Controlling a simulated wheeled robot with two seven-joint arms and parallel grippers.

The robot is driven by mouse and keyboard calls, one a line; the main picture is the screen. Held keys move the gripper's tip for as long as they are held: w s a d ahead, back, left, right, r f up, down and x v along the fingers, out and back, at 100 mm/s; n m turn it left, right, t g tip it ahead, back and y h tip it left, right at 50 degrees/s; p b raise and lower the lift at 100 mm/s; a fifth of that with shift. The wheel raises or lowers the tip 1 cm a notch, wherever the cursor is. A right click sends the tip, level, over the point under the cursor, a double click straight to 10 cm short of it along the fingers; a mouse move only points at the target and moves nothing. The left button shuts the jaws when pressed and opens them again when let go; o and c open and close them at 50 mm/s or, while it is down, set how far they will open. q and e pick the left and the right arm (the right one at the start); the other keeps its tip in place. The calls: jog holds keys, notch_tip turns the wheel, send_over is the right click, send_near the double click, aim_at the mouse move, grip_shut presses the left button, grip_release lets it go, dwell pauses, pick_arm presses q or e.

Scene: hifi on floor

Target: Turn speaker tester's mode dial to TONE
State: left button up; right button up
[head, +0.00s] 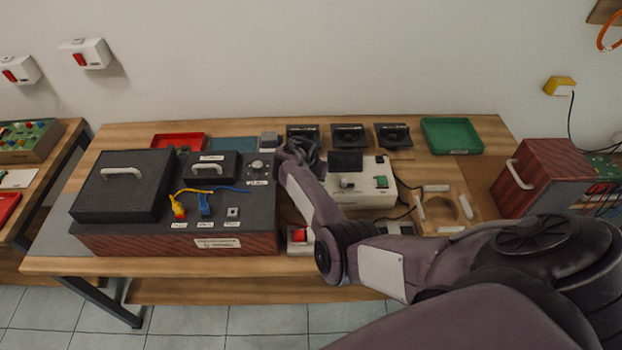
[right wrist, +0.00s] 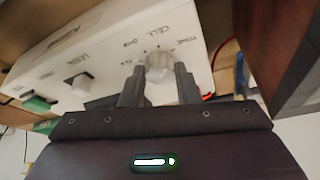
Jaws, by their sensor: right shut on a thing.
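The speaker tester is a white box (head: 372,192) near the middle of the bench, partly hidden by my right arm in the head view. In the right wrist view its white panel (right wrist: 110,48) carries a round pale dial (right wrist: 160,66) with small printed words around it, upside down here. My right gripper (right wrist: 158,71) is shut on the dial, one dark finger on each side. Which word the dial points at is too small to tell. In the head view the dial is hidden behind my right arm. My left gripper is not in view.
A dark-topped wooden cabinet (head: 180,238) stands close left of the tester. A red-button box (head: 299,236) sits near the bench's front edge. A ring on a board (head: 438,210) and a wooden speaker box (head: 540,178) are to the right. A green tray (head: 451,135) lies behind.

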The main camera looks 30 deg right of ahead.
jog(key=shift+w+m+g+h+b, duration=0.1)
jog(key=shift+m+g+h+b, duration=0.4)
jog(key=shift+m+b, duration=1.25)
jog(key=shift+m+g, duration=0.3)
jog(key=shift+m, duration=0.05)
jog(key=shift+a, duration=0.1)
jog(key=o, duration=1)
jog(key=p+v, duration=0.1)
jog(key=v, duration=0.6)
jog(key=shift+r, duration=0.4)
